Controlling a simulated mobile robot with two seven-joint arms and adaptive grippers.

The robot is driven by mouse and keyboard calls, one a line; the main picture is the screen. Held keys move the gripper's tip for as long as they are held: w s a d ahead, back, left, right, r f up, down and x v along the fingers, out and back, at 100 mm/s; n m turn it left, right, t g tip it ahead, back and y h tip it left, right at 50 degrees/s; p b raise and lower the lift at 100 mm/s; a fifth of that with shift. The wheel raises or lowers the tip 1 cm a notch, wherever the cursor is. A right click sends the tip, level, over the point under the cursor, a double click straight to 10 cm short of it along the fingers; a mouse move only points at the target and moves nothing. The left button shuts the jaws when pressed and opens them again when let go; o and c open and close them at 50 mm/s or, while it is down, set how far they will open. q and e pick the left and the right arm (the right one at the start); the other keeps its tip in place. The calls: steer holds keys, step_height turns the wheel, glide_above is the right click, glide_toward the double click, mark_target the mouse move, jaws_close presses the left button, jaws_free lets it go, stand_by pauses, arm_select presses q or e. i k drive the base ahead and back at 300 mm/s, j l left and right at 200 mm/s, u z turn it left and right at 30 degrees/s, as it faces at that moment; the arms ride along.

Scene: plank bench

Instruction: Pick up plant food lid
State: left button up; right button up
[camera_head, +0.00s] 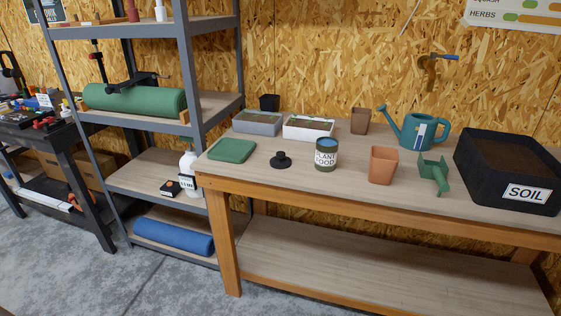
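A small black round lid with a raised knob (281,160) lies on the plank bench (350,195), left of the plant food jar. The plant food jar (326,155) is dark green with a white "PLANT FOOD" label and stands upright. Its top is uncovered and shows blue inside. The lid and the jar are apart, with bare wood between them. Neither of my grippers is in view.
Behind the lid are a grey tray (257,123) and a white tray (308,128). Right stand a terracotta pot (383,165), green scoop (434,173), watering can (418,130) and soil bin (510,170). The bench front is clear.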

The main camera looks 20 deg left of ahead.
mark_target(279, 161)
steer(key=i+j+z, duration=0.2)
steer(key=j+z, duration=0.2)
steer(key=j, duration=0.25)
steer(key=i+j+z, duration=0.15)
steer(key=j, duration=0.2)
steer(key=j+z, duration=0.2)
steer(key=j, duration=0.2)
steer(key=i, duration=0.05)
